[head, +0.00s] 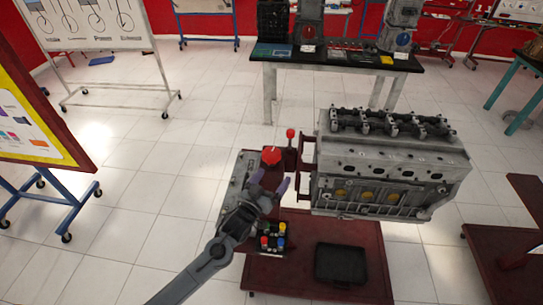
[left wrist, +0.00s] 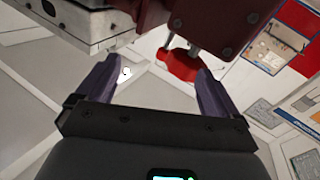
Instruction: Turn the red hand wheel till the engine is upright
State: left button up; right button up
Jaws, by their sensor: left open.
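The red hand wheel (head: 271,155) is on the stand at the left end of the grey engine (head: 390,170). The engine's row of valve gear faces up, and its long side faces me. My left gripper (head: 270,181) is open, its purple fingers apart just on the near side of the wheel. In the left wrist view, a red part (left wrist: 180,64), which looks like the wheel, shows beyond the open fingers (left wrist: 155,72), nearer the right one. Nothing is held between them. Contact with the wheel cannot be made out. My right gripper is not in view.
A red-knobbed lever (head: 290,134) stands beside the wheel. The dark red stand base (head: 285,278) carries a black tray (head: 340,263) and a box of coloured caps (head: 271,242). A workbench (head: 330,60) is behind.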

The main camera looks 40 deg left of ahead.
aim_at(273, 152)
pick_arm(q)
jog(key=a, duration=0.1)
jog(key=a+m, duration=0.1)
jog(key=a, duration=0.1)
jog(key=s+a+r+m+p, duration=0.1)
jog(key=shift+s+a, duration=0.1)
jog(key=shift+a, duration=0.25)
jog(key=shift+a+r, duration=0.15)
jog(key=shift+a, duration=0.1)
jog(key=shift+w+a, duration=0.1)
jog(key=shift+w, duration=0.35)
jog(key=w, duration=0.6)
jog(key=w+a, duration=0.1)
jog(key=w, duration=0.2)
jog(key=shift+w, duration=0.4)
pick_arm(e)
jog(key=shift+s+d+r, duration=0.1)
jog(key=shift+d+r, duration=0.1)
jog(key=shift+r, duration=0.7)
pick_arm(q)
jog(key=shift+c, duration=0.3)
jog(key=c, duration=0.9)
jog(key=shift+n+g+y+p, duration=0.3)
jog(key=shift+n+y, duration=0.2)
jog(key=shift+y, duration=0.2)
jog(key=shift+a+n+g+y, duration=0.25)
jog(key=shift+n+y, duration=0.35)
jog(key=shift+y, duration=0.5)
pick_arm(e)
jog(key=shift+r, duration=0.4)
